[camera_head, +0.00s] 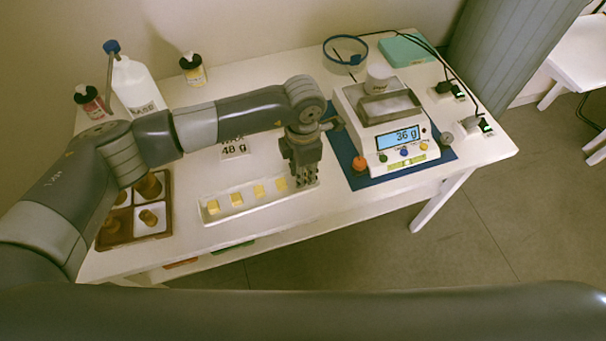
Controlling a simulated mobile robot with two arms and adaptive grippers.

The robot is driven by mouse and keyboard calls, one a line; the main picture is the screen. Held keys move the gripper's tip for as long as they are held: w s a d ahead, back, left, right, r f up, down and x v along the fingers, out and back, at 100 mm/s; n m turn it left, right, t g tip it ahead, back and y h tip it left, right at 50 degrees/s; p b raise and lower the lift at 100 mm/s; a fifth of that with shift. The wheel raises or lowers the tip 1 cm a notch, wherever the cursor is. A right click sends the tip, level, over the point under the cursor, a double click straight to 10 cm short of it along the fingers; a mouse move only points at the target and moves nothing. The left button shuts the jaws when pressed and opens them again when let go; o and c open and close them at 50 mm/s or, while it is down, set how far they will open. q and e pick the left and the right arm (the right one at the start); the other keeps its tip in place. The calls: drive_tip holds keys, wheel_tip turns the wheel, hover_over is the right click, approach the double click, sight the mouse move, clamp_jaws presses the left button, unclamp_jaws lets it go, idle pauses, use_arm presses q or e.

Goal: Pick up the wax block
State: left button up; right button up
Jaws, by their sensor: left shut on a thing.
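My left gripper (306,181) points down at the right end of a white tray (232,211). Its fingers are shut on a wax block, which they hide almost wholly; I cannot tell if it is clear of the tray. Several small yellow wax blocks (259,191) stand in a row in the tray, to the left of the gripper. A card (233,150) behind the tray reads 48 g. My right gripper is not in view.
A brown divided box (164,215) stands left. A white bottle (135,85) stands behind my left arm.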

use_arm(q)
drive_tip(key=shift+r, duration=0.5)
wheel_tip(320, 180, up, 2)
drive_tip(key=shift+w+r+b, duration=0.1)
drive_tip(key=shift+b, duration=0.45)
drive_tip(key=s+d+r+b, duration=0.1)
drive_tip(key=s+d, duration=0.2)
drive_tip(key=s, duration=0.4)
drive_tip(key=s+d+b, duration=0.2)
drive_tip(key=s+d, duration=0.2)
drive_tip(key=s, duration=0.3)
drive_tip(key=shift+d+r, duration=0.3)
drive_tip(key=shift+r, duration=0.1)
